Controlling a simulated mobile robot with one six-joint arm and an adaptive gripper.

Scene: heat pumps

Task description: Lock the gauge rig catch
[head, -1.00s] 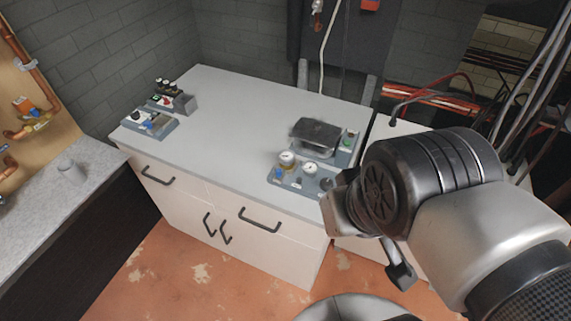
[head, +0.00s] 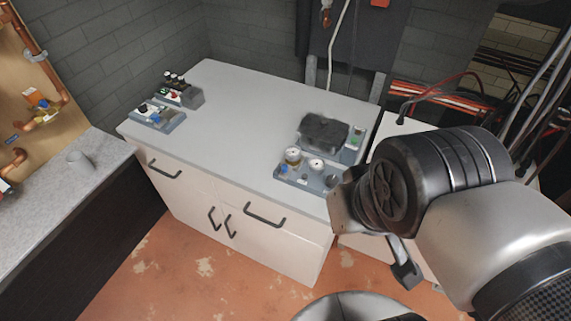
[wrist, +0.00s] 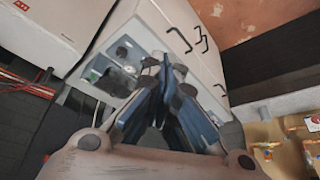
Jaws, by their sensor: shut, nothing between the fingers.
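The gauge rig (head: 305,181) is a grey-blue panel at the front right of the white cabinet top. It carries two round white-faced gauges (head: 292,155), a blue knob and a dark round part at its right end. I cannot make out which part is its catch or how that stands.
A dark box (head: 325,131) on a grey base with a green button stands just behind the rig. Two small control panels (head: 160,117) sit at the cabinet's far left. The middle of the cabinet top (head: 235,115) is clear. Cables hang at the right.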

